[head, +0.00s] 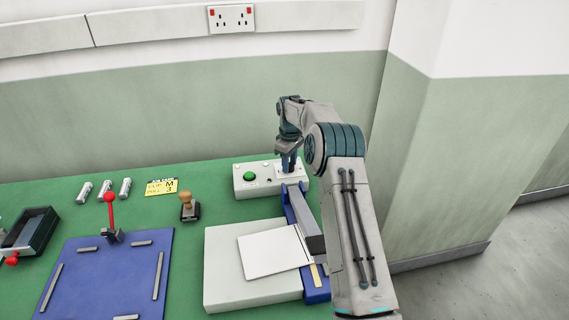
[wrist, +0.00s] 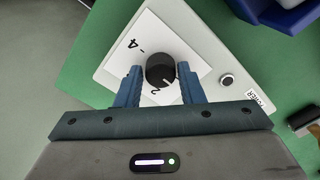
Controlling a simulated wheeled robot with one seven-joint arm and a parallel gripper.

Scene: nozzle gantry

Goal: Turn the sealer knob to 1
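The sealer's white control box (head: 243,187) stands at the back of the green bench, with a round green button (head: 250,176). In the wrist view its black round knob (wrist: 160,68) sits on a white dial plate (wrist: 143,31). A 4 and a 2 can be read on the plate; the 1 is not seen. A pale pointer line on the knob lies on the side near the 2. My gripper (wrist: 160,76) points down over the box, its fingers apart on either side of the knob with narrow gaps; contact cannot be told. In the head view my gripper (head: 289,170) hides the knob.
A small round button (wrist: 226,81) lies right of the dial in the wrist view. In the head view, a white platform (head: 225,285) with a blue-edged arm stands before the box. A stamp (head: 188,207) and yellow note (head: 161,187) are to the left.

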